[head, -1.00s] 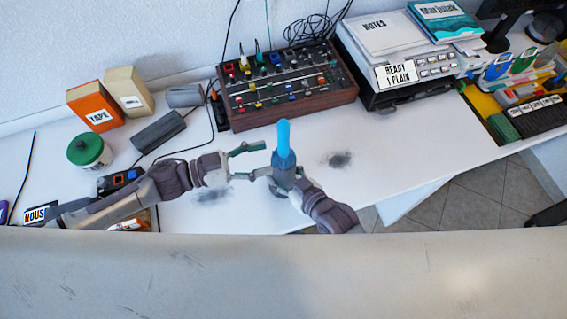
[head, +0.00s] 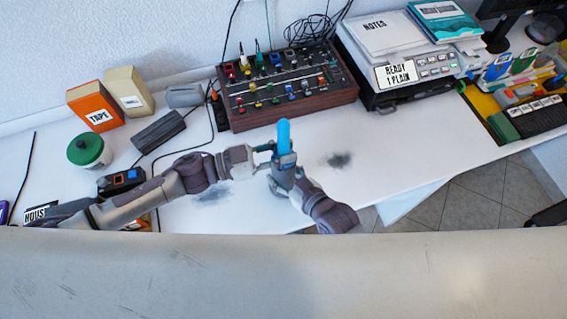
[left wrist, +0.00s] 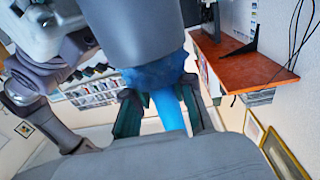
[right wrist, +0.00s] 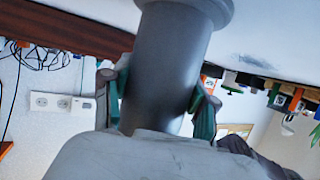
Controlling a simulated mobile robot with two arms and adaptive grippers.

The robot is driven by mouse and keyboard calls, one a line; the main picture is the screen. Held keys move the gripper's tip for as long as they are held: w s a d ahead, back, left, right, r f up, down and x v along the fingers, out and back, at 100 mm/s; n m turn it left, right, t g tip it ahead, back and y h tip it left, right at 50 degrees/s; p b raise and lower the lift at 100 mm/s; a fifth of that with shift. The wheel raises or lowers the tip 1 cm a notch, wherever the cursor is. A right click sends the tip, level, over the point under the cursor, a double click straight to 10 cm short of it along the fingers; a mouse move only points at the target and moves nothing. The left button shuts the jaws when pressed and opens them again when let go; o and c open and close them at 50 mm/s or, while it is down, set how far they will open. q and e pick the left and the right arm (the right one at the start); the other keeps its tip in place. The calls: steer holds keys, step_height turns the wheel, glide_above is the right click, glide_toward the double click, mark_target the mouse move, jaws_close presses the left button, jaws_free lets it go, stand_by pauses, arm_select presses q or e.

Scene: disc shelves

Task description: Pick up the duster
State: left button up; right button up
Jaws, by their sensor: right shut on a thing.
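The duster has a bright blue head (head: 284,134) and a dark grey handle (right wrist: 170,70). It stands upright above the white desk in the head view. My right gripper (head: 284,178) is shut on the grey handle. Its fingers (right wrist: 160,105) press both sides of the handle in the right wrist view. My left gripper (head: 268,155) is at the duster from the left. In the left wrist view its fingers (left wrist: 164,112) stand on either side of the blue part (left wrist: 167,108), very close to it. The fingers look spread, and I cannot see firm contact.
The white desk (head: 390,185) has dark smudges (head: 340,160). A mixer with knobs (head: 285,88) stands behind the duster, with a printer (head: 400,95) to its right. Boxes (head: 97,105) and a green-lidded jar (head: 88,150) stand at the left.

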arm_select(q)
jaws_close()
step_height(320, 180, up, 18)
stand_by(0.4)
arm_select(e)
steer(key=o, duration=1.3)
steer(key=shift+c, duration=0.2)
steer(key=shift+s, duration=0.1)
steer(key=v, duration=1.1)
steer(key=shift+s+d, duration=0.25)
steer(key=shift+d, duration=0.15)
